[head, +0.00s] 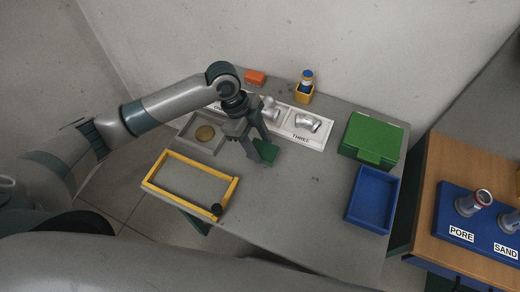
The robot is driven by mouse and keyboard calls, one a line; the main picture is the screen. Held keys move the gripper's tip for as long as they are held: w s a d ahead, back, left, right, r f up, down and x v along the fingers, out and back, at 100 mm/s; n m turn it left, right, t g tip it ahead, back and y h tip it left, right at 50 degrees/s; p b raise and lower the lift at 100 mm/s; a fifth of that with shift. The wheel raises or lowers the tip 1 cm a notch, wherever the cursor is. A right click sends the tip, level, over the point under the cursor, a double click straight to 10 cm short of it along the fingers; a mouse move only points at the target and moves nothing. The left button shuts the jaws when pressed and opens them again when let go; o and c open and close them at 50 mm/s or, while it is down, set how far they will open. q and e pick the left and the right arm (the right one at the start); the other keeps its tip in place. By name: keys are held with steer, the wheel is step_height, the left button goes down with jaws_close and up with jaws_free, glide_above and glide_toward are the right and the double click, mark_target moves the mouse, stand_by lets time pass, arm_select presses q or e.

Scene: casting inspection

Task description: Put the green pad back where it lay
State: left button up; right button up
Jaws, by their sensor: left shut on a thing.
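The green pad (268,150) is small and dark green. My left gripper (262,152) is shut on it, over the middle of the grey table (300,190), with the fingers pointing down. I cannot tell whether the pad touches the table or hangs just above it. The gripper and wrist hide part of the white labelled tray (315,140) behind them. My right gripper is not in view.
A yellow frame (178,195) with a dark round knob lies at front left. A grey tray holds a brass disc (205,133). A green box (372,140) and blue bin (371,200) stand right. Metal castings (307,123) sit in the white tray.

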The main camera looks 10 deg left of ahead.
mark_target(257, 147)
arm_select(q)
steer(key=shift+f+p, duration=0.5)
steer(key=shift+f, duration=0.3)
steer(key=shift+f+p, duration=0.3)
steer(key=shift+p, duration=0.1)
steer(key=shift+f, duration=0.45)
steer(key=shift+f, duration=0.25)
steer(key=o, duration=1)
